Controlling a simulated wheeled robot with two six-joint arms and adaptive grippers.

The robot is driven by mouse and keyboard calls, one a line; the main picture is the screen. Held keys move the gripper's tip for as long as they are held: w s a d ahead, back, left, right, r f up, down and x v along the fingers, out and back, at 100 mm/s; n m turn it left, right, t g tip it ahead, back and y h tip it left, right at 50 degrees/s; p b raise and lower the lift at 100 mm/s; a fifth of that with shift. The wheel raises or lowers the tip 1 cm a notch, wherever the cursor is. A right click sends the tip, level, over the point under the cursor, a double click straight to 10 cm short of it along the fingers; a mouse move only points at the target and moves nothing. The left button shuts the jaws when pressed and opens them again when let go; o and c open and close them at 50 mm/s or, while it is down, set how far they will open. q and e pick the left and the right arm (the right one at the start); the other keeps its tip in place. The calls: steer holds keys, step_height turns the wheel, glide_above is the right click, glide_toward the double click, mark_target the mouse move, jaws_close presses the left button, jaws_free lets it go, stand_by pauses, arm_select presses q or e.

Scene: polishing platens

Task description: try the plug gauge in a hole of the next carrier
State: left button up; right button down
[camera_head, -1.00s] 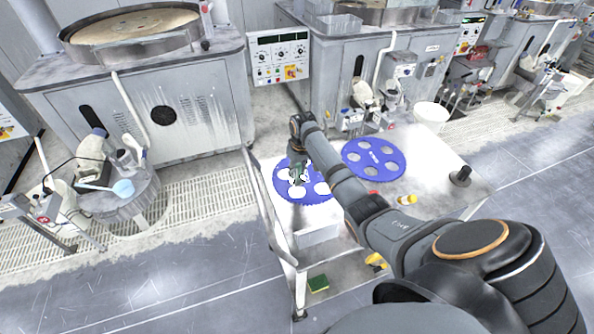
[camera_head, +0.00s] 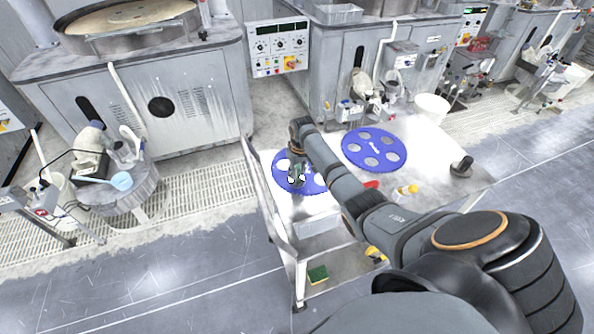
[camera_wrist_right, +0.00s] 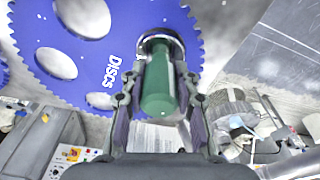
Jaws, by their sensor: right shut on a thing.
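My right gripper (camera_head: 297,177) is over the left blue carrier (camera_head: 316,184) on the pale table. In the right wrist view the gripper (camera_wrist_right: 160,100) is shut on the plug gauge (camera_wrist_right: 159,85), which has a green cylindrical body. A grey ring shows around the gauge's far end, against the blue carrier (camera_wrist_right: 125,48) with its round holes and white lettering. I cannot tell whether the gauge's end is inside a hole or just above it. A second blue carrier (camera_head: 374,150) lies flat to the right. My left gripper is not in view.
A red item (camera_head: 371,185), a small yellow-topped bottle (camera_head: 407,190) and a dark knob-like object (camera_head: 461,168) are on the table (camera_head: 435,180). A white bucket (camera_head: 432,107) stands behind it. A green-and-yellow sponge (camera_head: 317,274) lies below. Polishing machines line the back.

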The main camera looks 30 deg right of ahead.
mark_target(299, 182)
steer(key=shift+f, duration=0.4)
stand_by(0.5)
steer(key=c, duration=0.9)
jaws_free()
steer(key=r, duration=0.4)
steer(key=s+r, duration=0.1)
steer(key=r, duration=0.7)
steer(key=shift+s, duration=0.35)
